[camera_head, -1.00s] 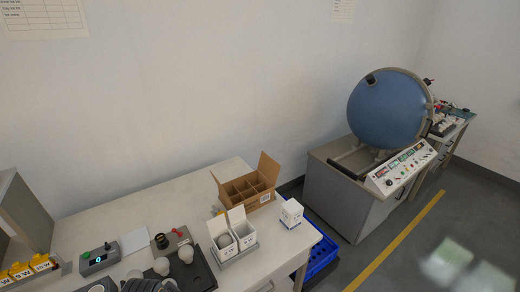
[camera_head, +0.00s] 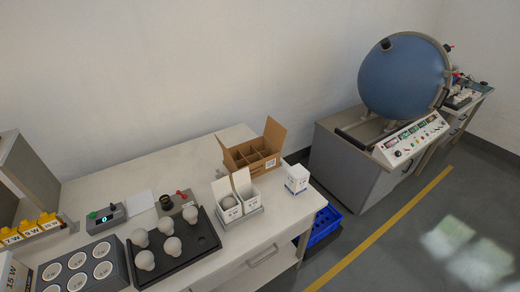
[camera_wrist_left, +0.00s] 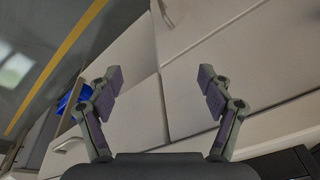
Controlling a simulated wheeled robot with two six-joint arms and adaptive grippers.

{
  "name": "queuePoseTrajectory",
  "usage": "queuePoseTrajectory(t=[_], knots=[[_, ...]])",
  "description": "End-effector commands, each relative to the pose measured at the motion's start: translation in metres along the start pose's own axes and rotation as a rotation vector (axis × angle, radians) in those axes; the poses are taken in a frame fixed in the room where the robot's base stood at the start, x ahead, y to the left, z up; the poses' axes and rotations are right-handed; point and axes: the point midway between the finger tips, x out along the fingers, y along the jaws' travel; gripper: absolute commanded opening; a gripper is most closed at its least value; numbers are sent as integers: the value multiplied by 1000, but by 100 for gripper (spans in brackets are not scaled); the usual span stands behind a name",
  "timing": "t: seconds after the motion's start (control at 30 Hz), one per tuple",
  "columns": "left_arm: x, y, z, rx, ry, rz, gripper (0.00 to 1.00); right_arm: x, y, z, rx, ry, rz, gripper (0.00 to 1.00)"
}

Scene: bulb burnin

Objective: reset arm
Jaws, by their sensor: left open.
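My left gripper (camera_wrist_left: 160,92) shows in the left wrist view, with its two fingers spread wide and nothing between them. White cabinet fronts with drawer handles and a strip of floor lie beyond it. No gripper or arm shows in the head view. My right gripper is in neither view.
A blue sphere (camera_head: 404,80) stands at the back right.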

Motion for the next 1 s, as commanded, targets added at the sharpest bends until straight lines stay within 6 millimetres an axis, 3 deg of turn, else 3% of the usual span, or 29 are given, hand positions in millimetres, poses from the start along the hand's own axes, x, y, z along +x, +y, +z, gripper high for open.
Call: queuePoseTrajectory(t=[0.03, 0.1, 0.2, 0.3, 0.4, 0.53, 1.0], knots=[[45, 2, 31, -4, -29, 2, 80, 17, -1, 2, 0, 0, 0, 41], [91, 5, 74, -8, -51, 3, 80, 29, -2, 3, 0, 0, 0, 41], [138, 9, 134, -14, -78, 7, 80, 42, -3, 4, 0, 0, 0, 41], [163, 13, 183, -18, -98, 9, 80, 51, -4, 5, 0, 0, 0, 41], [173, 16, 214, -20, -109, 11, 80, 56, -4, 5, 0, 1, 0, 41], [175, 17, 230, -21, -113, 12, 80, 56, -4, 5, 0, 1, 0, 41], [174, 17, 230, -21, -115, 12, 80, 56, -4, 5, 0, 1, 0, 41]])
